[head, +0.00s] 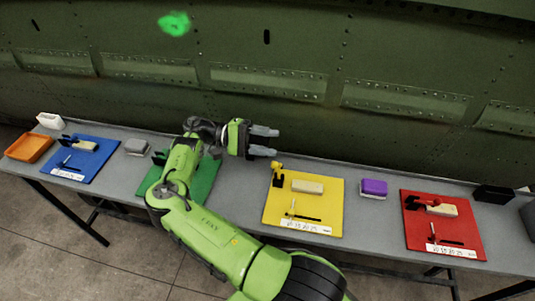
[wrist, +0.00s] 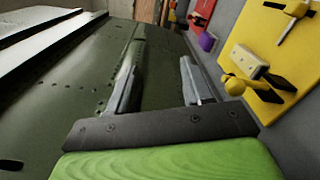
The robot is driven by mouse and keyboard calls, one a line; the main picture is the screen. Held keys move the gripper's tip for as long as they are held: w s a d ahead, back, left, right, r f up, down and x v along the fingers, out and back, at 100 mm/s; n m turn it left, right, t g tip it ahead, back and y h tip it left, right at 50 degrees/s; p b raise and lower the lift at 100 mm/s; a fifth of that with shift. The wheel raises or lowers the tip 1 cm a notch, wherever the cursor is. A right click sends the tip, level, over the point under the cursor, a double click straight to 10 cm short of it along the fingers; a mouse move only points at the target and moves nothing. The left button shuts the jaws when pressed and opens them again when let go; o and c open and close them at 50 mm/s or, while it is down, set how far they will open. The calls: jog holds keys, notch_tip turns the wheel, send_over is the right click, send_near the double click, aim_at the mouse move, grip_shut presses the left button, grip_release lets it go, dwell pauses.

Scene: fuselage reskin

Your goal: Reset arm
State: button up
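My green arm reaches from the bottom of the head view over the table. My gripper (head: 271,141) is above the back part of the table, beside the fuselage panel, with its fingers pointing right. In the wrist view my gripper (wrist: 158,85) has its two grey fingers wide apart with nothing between them. The green riveted fuselage panel (head: 300,50) stands behind the table and fills the left of the wrist view (wrist: 60,95). A bright green mark (head: 174,24) is on the panel at upper left.
On the grey table (head: 360,215) lie a blue mat (head: 95,165), a green mat (head: 205,180) partly hidden by my arm, a yellow mat (head: 335,195) and a red mat (head: 470,235), holding tools and blocks. A purple sponge (head: 374,187), grey block (head: 137,147) and orange tray (head: 28,147) lie between or beside them.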

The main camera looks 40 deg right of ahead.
jog(key=shift+w+d, duration=0.1)
jog(key=shift+d, duration=0.05)
dwell(0.3)
